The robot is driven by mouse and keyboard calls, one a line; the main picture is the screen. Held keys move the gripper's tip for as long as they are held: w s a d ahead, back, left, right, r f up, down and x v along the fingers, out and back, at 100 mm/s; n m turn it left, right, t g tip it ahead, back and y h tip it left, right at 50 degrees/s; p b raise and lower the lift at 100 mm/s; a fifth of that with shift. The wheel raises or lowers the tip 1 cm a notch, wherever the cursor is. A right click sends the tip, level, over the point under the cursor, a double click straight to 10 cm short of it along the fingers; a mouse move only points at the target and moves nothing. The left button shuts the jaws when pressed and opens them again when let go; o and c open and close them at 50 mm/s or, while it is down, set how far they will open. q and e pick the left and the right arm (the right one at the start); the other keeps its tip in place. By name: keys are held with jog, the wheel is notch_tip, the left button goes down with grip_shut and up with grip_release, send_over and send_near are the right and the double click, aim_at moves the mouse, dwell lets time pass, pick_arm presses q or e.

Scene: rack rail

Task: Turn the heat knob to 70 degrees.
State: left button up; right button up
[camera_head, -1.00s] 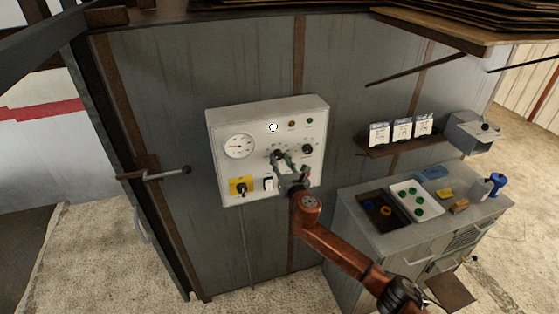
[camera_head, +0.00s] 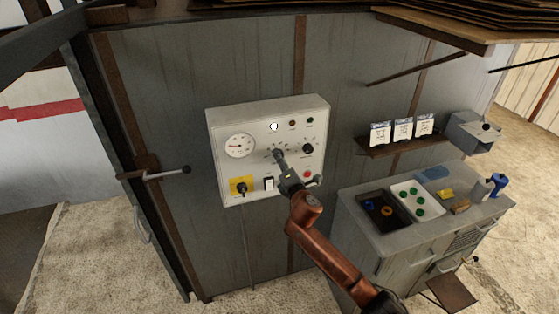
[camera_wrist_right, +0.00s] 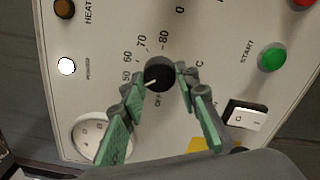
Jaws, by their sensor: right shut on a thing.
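The heat knob (camera_wrist_right: 160,74) is round and black with a white pointer mark. It sits on a white control panel (camera_head: 225,120), and the right wrist view shows a printed scale beside it with 50, 60, 70, 80 and OFF. The pointer mark faces lower left there, between OFF and 50. My right gripper (camera_wrist_right: 161,78) has its green-padded fingers on either side of the knob and is shut on it. In the head view my right gripper (camera_head: 281,162) covers part of the knob. My left gripper is not in view.
The panel also bears a round gauge (camera_head: 240,146), a second black knob (camera_head: 308,148), a red button (camera_head: 307,174), a rocker switch (camera_wrist_right: 245,115) and a green START button (camera_wrist_right: 272,58). A grey cabinet (camera_head: 370,235) with trays stands at the right. A lever (camera_head: 165,174) sticks out at the left.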

jog(key=shift+m, duration=8.5)
jog(key=o, duration=1.2)
jog(key=shift+r, duration=0.1)
jog(key=shift+c, duration=0.2)
